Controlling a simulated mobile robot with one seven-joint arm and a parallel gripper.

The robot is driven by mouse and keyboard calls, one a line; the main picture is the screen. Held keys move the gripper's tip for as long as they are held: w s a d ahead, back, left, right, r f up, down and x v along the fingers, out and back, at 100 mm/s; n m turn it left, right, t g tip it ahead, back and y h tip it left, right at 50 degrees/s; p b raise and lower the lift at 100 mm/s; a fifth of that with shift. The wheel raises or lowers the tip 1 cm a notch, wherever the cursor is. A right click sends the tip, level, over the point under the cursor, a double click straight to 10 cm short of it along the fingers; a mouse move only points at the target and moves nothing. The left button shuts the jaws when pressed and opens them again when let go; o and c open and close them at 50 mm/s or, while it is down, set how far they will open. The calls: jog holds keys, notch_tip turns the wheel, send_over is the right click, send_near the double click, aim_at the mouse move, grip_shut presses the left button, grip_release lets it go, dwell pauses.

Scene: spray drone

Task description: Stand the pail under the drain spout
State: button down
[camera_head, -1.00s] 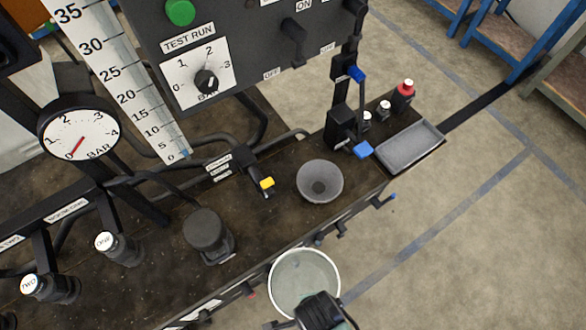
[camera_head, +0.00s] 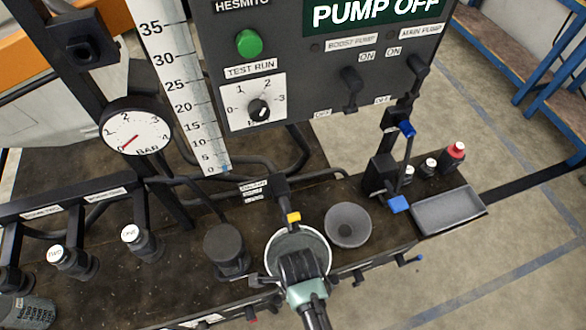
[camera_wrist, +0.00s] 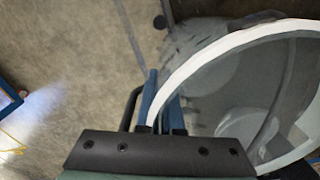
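The pail (camera_head: 272,253) has a white rim and a grey inside. In the head view it is in front of the black pipe end with a yellow tip (camera_head: 292,217), apparently the drain spout. The rim lies just below the yellow tip in the picture; their height difference is unclear. My gripper (camera_head: 300,264) is shut on the pail's near side and covers part of its mouth. In the wrist view the pail (camera_wrist: 230,80) fills the right side, with its rim beside my gripper's fingers (camera_wrist: 158,112). The pail's underside is hidden.
A grey bowl (camera_head: 348,225) stands right of the pail, and a dark capped cylinder (camera_head: 226,250) left of it. A grey tray (camera_head: 450,211) and small bottles (camera_head: 452,158) are at the bench's right end. Small taps (camera_head: 358,276) stick out along the front edge.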

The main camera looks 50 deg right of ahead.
jog(key=shift+w+d, duration=0.4)
jog(key=shift+w, duration=0.2)
jog(key=shift+w+d, duration=0.35)
jog(key=shift+w, duration=0.2)
jog(key=shift+w+d, duration=0.35)
jog(key=shift+w, duration=0.2)
jog(key=shift+f, duration=0.7)
jog(key=shift+f, duration=0.15)
jog(key=c, duration=1.1)
grip_release()
jog(key=shift+s+a, duration=0.1)
